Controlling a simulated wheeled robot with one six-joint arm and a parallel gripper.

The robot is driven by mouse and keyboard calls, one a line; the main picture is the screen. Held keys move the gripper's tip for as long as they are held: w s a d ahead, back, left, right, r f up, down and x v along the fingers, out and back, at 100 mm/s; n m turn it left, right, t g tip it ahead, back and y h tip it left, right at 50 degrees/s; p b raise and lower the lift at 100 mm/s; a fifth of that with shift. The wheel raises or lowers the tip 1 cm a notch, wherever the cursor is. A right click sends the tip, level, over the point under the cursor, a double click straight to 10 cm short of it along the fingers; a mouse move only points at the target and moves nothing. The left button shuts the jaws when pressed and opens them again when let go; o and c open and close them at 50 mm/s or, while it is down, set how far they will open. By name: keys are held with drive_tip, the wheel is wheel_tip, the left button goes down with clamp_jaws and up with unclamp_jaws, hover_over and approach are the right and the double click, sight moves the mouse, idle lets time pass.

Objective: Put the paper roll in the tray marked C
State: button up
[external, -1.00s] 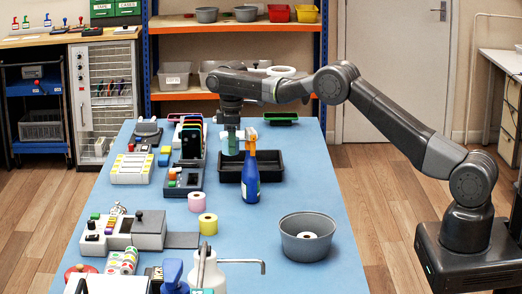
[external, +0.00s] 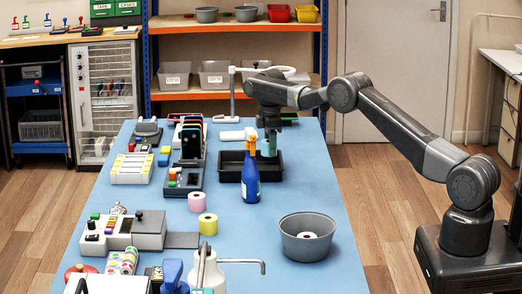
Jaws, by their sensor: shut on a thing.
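My gripper (external: 270,148) points down over the right part of a black tray (external: 234,180) on the blue table. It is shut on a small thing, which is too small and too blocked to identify. A pale green patch shows between the fingers. A pink roll (external: 196,201) and a yellow roll (external: 208,224) stand at the table's middle. A white roll (external: 307,236) with a dark core lies in a grey bowl (external: 307,221) at the front right. No letter C is legible on any tray.
A blue spray bottle (external: 250,178) with an orange top stands just in front of the black tray, close to my gripper. A white lamp stand (external: 233,95) rises behind. Devices crowd the table's left side.

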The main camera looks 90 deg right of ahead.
wheel_tip(320, 180, down, 6)
drive_tip(key=shift+f+p, duration=0.15)
drive_tip(key=shift+p, duration=0.55)
drive_tip(key=shift+f, duration=0.35)
drive_tip(key=shift+f+b, duration=0.25)
drive_tip(key=shift+b, duration=0.05)
drive_tip(key=o, duration=0.7)
drive_tip(key=shift+r, duration=0.1)
drive_tip(key=shift+r, duration=0.1)
wheel_tip(320, 180, up, 12)
drive_tip(key=shift+r+b, duration=0.1)
drive_tip(key=shift+b, duration=0.5)
